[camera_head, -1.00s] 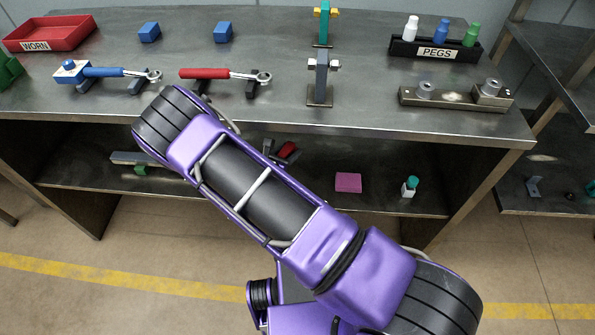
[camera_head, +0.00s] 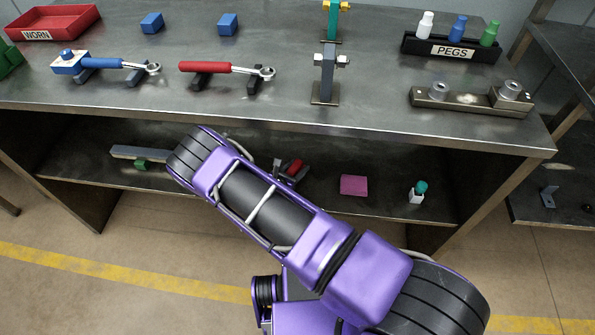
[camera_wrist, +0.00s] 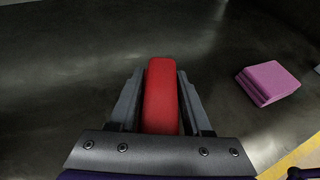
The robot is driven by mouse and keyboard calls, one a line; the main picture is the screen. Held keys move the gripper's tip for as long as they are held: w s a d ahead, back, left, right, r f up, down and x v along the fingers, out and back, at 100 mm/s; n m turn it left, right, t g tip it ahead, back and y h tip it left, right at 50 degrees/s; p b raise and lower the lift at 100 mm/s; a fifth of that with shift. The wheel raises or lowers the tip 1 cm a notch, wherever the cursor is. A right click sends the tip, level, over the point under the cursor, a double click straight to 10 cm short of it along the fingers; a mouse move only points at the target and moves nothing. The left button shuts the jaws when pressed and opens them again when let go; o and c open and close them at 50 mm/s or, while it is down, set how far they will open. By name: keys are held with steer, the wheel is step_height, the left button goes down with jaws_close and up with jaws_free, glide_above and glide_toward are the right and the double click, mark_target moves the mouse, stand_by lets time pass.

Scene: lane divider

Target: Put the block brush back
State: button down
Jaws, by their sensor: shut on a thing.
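The block brush, a red rounded block (camera_wrist: 162,97), is in the wrist view. My gripper (camera_wrist: 161,85) is shut on it, with a dark finger on each side. Its underside and any bristles are hidden. In the head view the red brush (camera_head: 295,166) shows small between my gripper's dark fingers (camera_head: 289,172), just beyond my forearm, at the lower shelf of the bench. I cannot tell whether the brush touches the shelf.
A pink block (camera_head: 354,185) and a small white and teal bottle (camera_head: 417,192) are on the lower shelf (camera_head: 390,205), right of my gripper. A long grey piece (camera_head: 140,153) is at left. Above, the bench top (camera_head: 220,110) holds ratchets, pegs and fixtures.

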steer(key=shift+f, duration=0.6)
steer(key=shift+f, duration=0.15)
steer(key=shift+c, duration=1.7)
jaws_free()
steer(key=shift+s+a+r, duration=0.1)
steer(key=shift+r, duration=0.15)
steer(key=p+v, duration=0.1)
steer(key=v, duration=1)
steer(key=shift+s+a+r+p, duration=0.15)
steer(key=shift+s+p, duration=0.05)
steer(key=shift+p, duration=0.15)
